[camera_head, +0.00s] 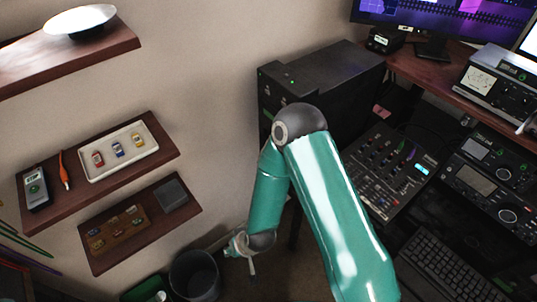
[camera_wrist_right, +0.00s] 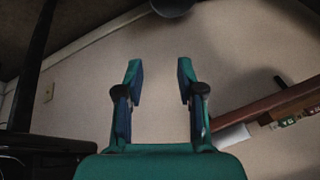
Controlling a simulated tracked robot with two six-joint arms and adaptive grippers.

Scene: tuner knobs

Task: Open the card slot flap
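I cannot make out a card slot flap in either view. A large dark box (camera_head: 325,75) with a small green light stands against the wall, and my right arm covers part of its front. My right arm comes in from the lower right, bends in front of the box and ends low near the wall. In the wrist view my right gripper (camera_wrist_right: 160,75) is open, with its two teal fingers apart and nothing between them. Beyond the fingers is bare wall. My left gripper is not in view.
Wall shelves at left hold a white tray (camera_head: 88,163) of toy cars, a handheld meter (camera_head: 36,190) and a grey box (camera_head: 171,195). A dark bin (camera_head: 193,278) stands below. A mixer (camera_head: 386,170), radio gear and a keyboard (camera_head: 446,267) fill the right.

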